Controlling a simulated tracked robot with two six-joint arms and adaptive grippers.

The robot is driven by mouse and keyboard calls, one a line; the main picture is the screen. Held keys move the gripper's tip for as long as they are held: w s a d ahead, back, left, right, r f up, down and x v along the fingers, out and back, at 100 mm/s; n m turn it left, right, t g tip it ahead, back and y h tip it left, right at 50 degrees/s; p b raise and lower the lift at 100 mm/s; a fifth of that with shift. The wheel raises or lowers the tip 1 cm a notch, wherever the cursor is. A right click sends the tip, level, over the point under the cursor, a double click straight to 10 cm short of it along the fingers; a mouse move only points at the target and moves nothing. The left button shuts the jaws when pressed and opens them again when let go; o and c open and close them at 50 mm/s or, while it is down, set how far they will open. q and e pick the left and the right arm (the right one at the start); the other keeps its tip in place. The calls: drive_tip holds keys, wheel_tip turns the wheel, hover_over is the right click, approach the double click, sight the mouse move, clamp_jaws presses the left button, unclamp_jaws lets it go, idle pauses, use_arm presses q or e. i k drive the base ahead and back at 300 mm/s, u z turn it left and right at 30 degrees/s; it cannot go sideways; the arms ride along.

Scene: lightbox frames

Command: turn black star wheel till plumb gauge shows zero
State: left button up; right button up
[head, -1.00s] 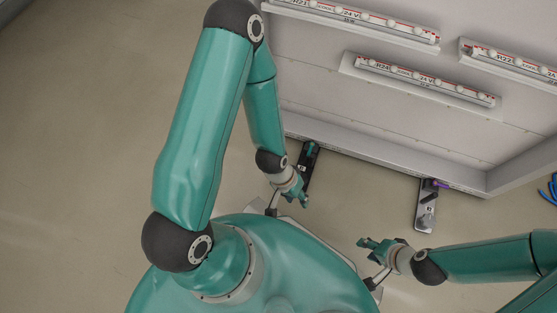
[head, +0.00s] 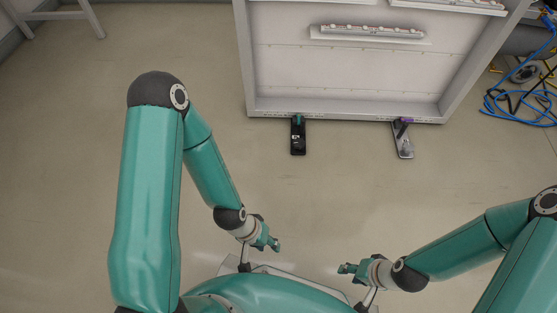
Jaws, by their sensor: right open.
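A lightbox frame (head: 345,112) stands on the floor at the top of the head view. Under its lower edge are two feet: a black one with a teal part (head: 298,137) at left, and a grey one with a purple and black part (head: 403,140) at right. I cannot make out a black star wheel or a plumb gauge for certain at this size. My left gripper (head: 272,243) is well short of the feet, and its opening is unclear. My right gripper (head: 344,269) is open and empty, also well short of the feet.
Light strips (head: 372,32) run across the frame's panel. Blue and black cables (head: 522,100) lie on the floor at right. A grey stand's leg (head: 92,18) is at top left. The floor (head: 325,190) between my grippers and the frame is clear.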

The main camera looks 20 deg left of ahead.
sight(298, 144)
drive_tip(key=u, duration=0.2)
drive_tip(key=k, duration=0.25)
drive_tip(key=u, duration=0.7)
drive_tip(key=i, duration=1.65)
